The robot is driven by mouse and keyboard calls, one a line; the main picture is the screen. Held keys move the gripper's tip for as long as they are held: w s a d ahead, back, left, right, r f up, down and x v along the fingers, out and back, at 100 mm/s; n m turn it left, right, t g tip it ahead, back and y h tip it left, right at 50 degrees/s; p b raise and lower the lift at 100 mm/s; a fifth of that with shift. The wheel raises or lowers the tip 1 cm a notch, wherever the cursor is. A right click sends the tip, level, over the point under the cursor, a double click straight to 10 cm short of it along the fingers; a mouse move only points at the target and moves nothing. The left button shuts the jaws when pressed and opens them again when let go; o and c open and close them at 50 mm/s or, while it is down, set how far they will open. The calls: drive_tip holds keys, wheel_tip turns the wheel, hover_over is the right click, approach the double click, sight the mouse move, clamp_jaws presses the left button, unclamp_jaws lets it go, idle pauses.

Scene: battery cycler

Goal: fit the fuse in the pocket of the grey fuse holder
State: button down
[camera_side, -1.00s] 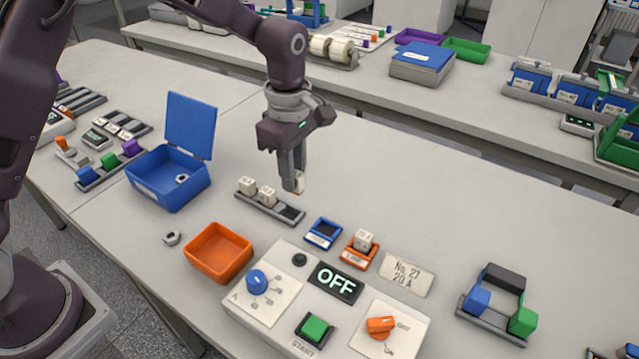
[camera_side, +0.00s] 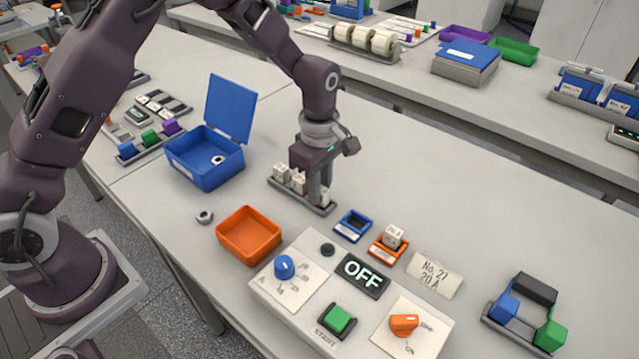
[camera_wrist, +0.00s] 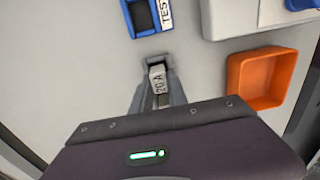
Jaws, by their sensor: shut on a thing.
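The grey fuse holder (camera_side: 295,201) is a long low rack on the table. Two white fuses stand in its left and middle places. My gripper (camera_side: 322,196) is over its right end, fingers pointing down, shut on a third white fuse (camera_side: 325,198). In the wrist view this fuse (camera_wrist: 158,80), marked 20 A, is between my fingers, with the dark end of the holder (camera_wrist: 155,59) right beside it. The fuse is at the right-end pocket; my fingers hide its lower part, so I cannot tell how deep it sits.
A blue TEST socket (camera_side: 353,225) is empty. An orange LINE socket (camera_side: 388,249) holds a fuse. An orange bin (camera_side: 248,236), an open blue box (camera_side: 205,160) and a control panel reading OFF (camera_side: 350,300) stand around. Table behind the holder is clear.

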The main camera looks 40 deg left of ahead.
drive_tip(key=shift+f, duration=0.25)
drive_tip(key=c, duration=1.2)
unclamp_jaws()
drive_tip(key=shift+m, duration=0.3)
drive_tip(key=r, duration=0.9)
drive_tip(key=shift+s+a, duration=0.15)
drive_tip(key=shift+s, duration=0.15)
drive_tip(key=s+a+r+m+t, duration=0.25)
drive_tip(key=s+r+m, duration=0.35)
drive_tip(key=r, duration=0.4)
drive_tip(key=s+a+r+m+t, duration=0.1)
drive_tip(key=s+m, duration=0.4)
drive_tip(key=s, duration=0.5)
drive_tip(key=s+a+r+m+t, duration=0.2)
drive_tip(key=s+m, duration=0.4)
drive_tip(key=s, duration=0.4)
drive_tip(key=shift+s+a+r, duration=0.15)
drive_tip(key=shift+a+r, duration=0.45)
